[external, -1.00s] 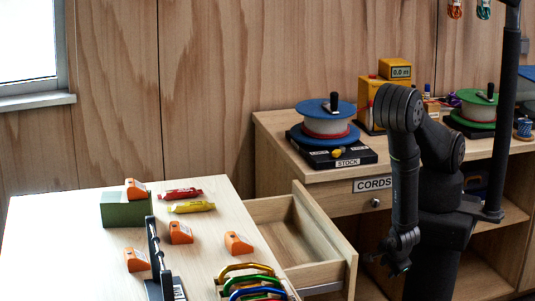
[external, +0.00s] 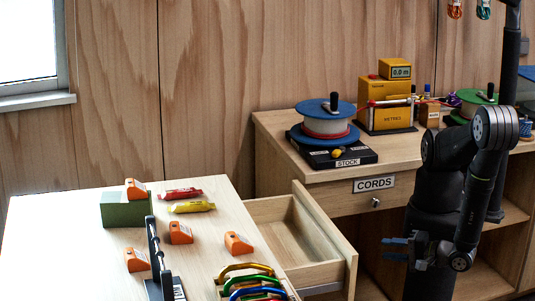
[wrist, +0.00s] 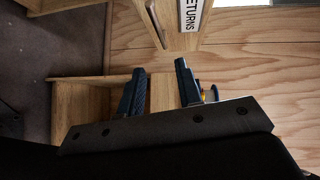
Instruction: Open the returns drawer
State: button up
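A pale wooden drawer (external: 300,240) stands pulled out of the white-topped bench in the external view, and the part of its inside that shows is empty. Its front faces away from that camera, so no label shows there. In the wrist view, a RETURNS label (wrist: 190,14) is on a wooden front at the top, beside a dark bar-like piece (wrist: 156,24) that looks like a handle. My gripper (external: 386,249) is right of the drawer, pointing left, clear of it. In the wrist view my gripper (wrist: 160,68) has its fingers apart with nothing between them.
The bench (external: 60,235) holds orange devices, red and yellow tubes, a green block (external: 126,210) and coloured carabiners (external: 250,283). Behind, a wooden cabinet with a CORDS drawer (external: 345,200) carries cord spools and a yellow meter (external: 385,102). Open space lies between drawer and gripper.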

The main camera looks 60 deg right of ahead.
jog(key=shift+w+d+f, duration=0.1)
jog(key=shift+w+f, duration=0.3)
jog(key=shift+w, duration=2.35)
jog(key=shift+w+f, duration=0.4)
jog(key=shift+w, duration=2.4)
jog(key=shift+w+d+f, duration=0.1)
jog(key=shift+w+f, duration=0.3)
jog(key=shift+w, duration=2.35)
jog(key=shift+c, duration=0.4)
grip_shut()
